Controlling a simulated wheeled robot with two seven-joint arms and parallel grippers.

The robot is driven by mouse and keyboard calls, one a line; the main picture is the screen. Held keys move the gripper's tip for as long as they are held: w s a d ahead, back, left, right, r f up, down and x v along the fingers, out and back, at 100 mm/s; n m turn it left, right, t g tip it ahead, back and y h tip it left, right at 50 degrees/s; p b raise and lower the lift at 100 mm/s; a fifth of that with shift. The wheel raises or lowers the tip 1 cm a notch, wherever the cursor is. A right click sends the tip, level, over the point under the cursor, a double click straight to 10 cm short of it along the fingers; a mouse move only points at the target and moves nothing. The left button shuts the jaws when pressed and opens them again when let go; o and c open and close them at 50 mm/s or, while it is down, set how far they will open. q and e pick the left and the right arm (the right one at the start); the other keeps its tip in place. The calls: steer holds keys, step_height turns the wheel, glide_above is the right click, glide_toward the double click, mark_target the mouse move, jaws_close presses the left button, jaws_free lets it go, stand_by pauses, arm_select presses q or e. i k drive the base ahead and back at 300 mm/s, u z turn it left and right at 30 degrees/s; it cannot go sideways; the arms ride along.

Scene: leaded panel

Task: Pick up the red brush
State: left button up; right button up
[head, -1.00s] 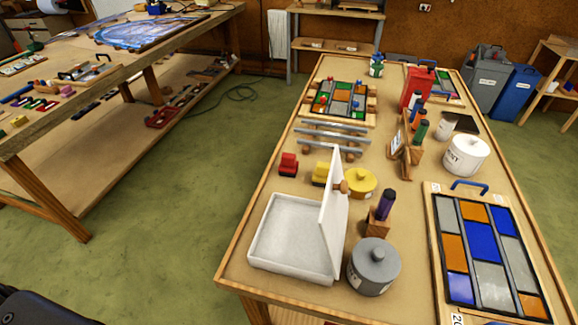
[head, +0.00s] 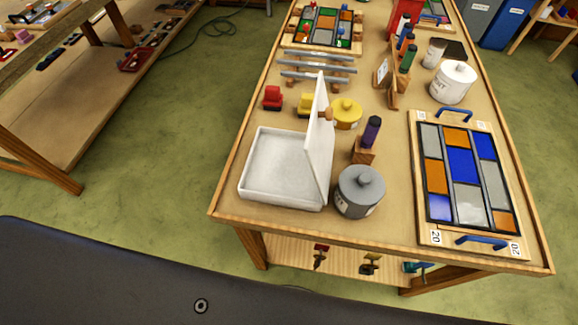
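A small red stepped block-like piece (head: 272,98), which may be the red brush, stands on the table (head: 226,205) behind the white box. A similar yellow piece (head: 305,104) stands just to its right. No bristles can be made out on either at this size. Neither of my grippers is in view.
An open white box (head: 270,180) with its lid upright stands at the near left table corner. Beside it are a grey lidded pot (head: 360,192), a yellow pot (head: 346,114) and a purple-topped tool in a wooden block (head: 371,134). A leaded panel (head: 465,175) lies right.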

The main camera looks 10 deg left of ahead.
mark_target(273, 99)
steer(key=z, duration=2.2)
steer(key=k, duration=1.05)
steer(key=u, duration=0.95)
